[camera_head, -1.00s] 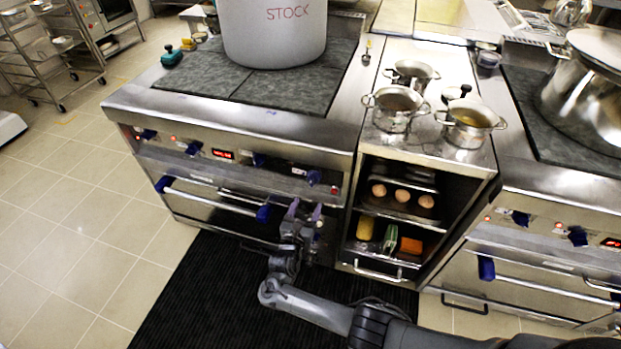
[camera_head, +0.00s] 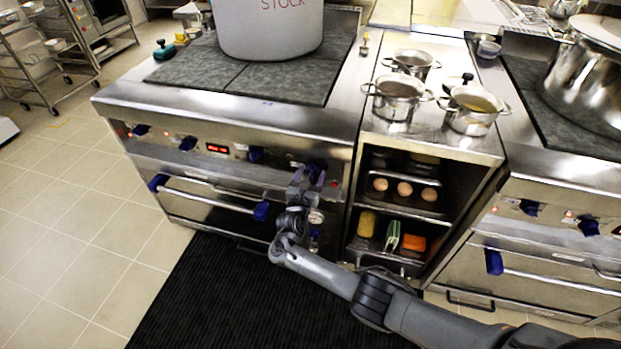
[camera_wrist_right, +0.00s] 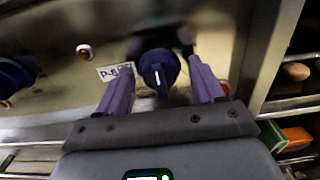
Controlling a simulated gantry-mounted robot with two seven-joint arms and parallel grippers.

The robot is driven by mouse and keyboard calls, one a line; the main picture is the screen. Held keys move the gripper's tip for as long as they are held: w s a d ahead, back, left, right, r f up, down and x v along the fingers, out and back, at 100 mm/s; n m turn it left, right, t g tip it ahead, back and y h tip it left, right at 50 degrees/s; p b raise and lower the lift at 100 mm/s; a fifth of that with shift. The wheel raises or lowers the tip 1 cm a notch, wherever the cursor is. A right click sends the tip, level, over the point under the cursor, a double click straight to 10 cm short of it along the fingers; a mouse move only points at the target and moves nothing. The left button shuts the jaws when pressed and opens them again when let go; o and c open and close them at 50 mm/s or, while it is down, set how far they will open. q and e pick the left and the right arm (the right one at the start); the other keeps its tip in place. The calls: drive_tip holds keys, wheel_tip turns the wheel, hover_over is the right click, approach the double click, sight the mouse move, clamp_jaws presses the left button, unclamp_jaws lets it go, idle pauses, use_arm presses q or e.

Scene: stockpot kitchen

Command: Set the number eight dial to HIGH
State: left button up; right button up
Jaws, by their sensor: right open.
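The number eight dial (camera_wrist_right: 160,72) is a dark blue round knob with a white pointer line, on the steel front panel beside a label (camera_wrist_right: 116,72) reading P-8. In the head view it is the rightmost knob of the left range, mostly hidden by my right gripper (camera_head: 307,174). In the wrist view the purple fingers of my right gripper (camera_wrist_right: 160,78) are open, one on each side of the dial. I cannot tell whether they touch it. The pointer line looks near vertical in the wrist view. My left gripper is not in view.
A red light (camera_wrist_right: 84,52) sits left of the label. Another blue knob (camera_head: 256,154) is left along the panel. The oven handle (camera_head: 210,194) runs below. The open cabinet (camera_head: 351,235) with eggs and sponges stands right. A stockpot (camera_head: 268,30) stands on the range.

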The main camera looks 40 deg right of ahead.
drive_tip(key=shift+c, duration=0.3)
drive_tip(key=c, duration=1)
drive_tip(key=shift+o, duration=0.2)
